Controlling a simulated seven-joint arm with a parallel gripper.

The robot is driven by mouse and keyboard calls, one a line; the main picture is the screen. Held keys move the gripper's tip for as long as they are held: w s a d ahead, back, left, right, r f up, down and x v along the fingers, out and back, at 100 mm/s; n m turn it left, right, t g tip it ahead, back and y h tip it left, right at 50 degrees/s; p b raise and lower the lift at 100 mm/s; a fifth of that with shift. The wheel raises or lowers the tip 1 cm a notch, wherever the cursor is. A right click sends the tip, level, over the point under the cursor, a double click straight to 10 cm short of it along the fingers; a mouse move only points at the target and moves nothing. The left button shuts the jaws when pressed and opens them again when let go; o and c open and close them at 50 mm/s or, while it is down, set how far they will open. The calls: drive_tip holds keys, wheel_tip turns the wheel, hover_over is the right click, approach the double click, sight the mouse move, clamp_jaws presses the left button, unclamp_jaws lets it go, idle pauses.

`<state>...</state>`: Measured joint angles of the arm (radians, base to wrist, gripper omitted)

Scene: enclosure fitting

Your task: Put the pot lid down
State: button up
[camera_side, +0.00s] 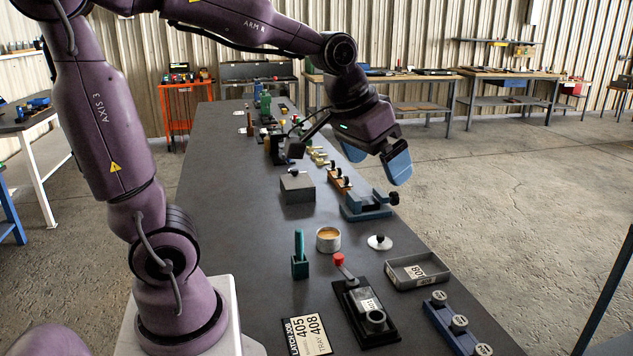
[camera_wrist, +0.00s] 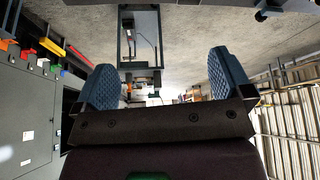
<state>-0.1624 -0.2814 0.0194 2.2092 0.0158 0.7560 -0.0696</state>
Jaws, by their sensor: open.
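The pot lid (camera_side: 380,243), a pale round disc with a black knob, lies knob-up on the dark table in the side view. A small pale pot (camera_side: 328,239) stands just left of it, apart, with its top uncovered and an orange-brown inside. My gripper (camera_side: 377,166) is raised above the far right part of the table, well behind and above the lid. Its two blue fingers are spread with nothing between them. The wrist view shows the open fingers (camera_wrist: 166,74) against the room; neither lid nor pot can be made out there.
A blue vise (camera_side: 367,206) and a grey box with a knob (camera_side: 297,188) stand behind the pot. A green holder (camera_side: 299,265), a black device with a red-knobbed lever (camera_side: 385,325), a grey tray (camera_side: 405,283) and a blue rail (camera_side: 446,329) lie nearer. The table's left middle is clear.

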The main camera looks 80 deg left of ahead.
drive_tip(key=s+d+m, duration=0.1)
drive_tip(key=s+d, duration=0.2)
drive_tip(key=s, duration=0.2)
drive_tip(key=s+d+m+h, duration=0.1)
drive_tip(key=s+d, duration=0.1)
drive_tip(key=s, duration=0.3)
drive_tip(key=shift+s+d+f+m, duration=0.15)
drive_tip(key=shift+s+d+m, duration=0.25)
